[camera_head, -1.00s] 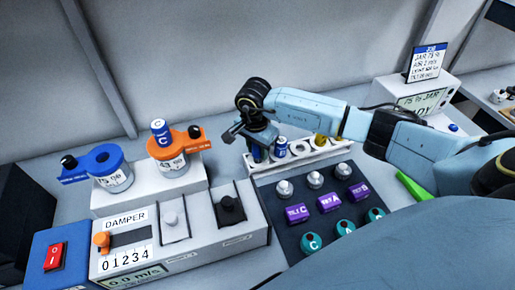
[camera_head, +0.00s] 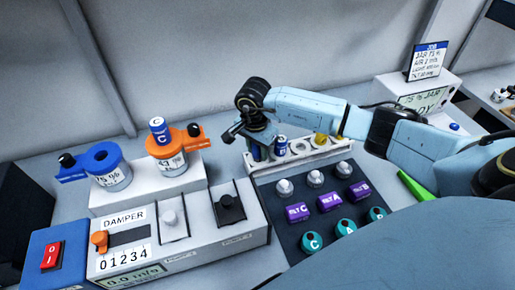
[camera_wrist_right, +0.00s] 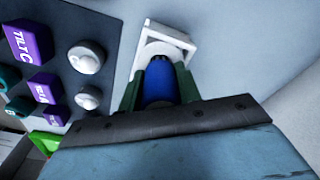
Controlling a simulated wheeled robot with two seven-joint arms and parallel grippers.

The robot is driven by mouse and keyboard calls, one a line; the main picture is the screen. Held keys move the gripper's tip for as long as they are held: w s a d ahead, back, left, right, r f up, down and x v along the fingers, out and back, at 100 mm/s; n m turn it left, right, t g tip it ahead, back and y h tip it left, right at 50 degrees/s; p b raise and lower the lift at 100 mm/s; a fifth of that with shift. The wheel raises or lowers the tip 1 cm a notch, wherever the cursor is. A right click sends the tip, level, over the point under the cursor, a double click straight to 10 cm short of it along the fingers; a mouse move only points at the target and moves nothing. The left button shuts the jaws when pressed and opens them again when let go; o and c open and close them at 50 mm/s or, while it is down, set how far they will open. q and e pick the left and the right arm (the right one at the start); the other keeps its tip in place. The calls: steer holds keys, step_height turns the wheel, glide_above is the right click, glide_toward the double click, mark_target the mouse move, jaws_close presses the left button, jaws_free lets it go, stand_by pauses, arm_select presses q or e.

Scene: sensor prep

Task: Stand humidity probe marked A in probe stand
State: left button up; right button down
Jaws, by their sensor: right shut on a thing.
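My right gripper (camera_head: 257,149) is at the left end of the white rack with round holes (camera_head: 320,156), which looks like the probe stand. In the right wrist view, its green fingers are shut on a blue probe (camera_wrist_right: 158,82), with a white holder end (camera_wrist_right: 172,35) just beyond. The held probe's letter is hidden, and I cannot tell how deep it sits in a hole. Beside it, another blue probe (camera_head: 281,146) and a yellow one (camera_head: 321,139) stand in the rack. A blue probe marked C (camera_head: 158,127) stands in the orange-topped jar (camera_head: 172,167). My left gripper is out of view.
A blue-topped jar (camera_head: 113,176) stands at left behind the damper box (camera_head: 190,243). A dark mat (camera_head: 310,240) in front of the rack holds silver knobs, purple TILT blocks and teal round pieces. A display box (camera_head: 425,97) stands at the back right.

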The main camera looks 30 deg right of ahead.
steer(key=shift+f+b, duration=0.7)
steer(key=shift+b, duration=0.25)
stand_by(1.2)
steer(key=c, duration=0.9)
jaws_free()
steer(key=shift+o, duration=0.4)
steer(key=shift+o, duration=0.8)
steer(key=shift+r+p, duration=2.55)
steer(key=shift+r, duration=1.5)
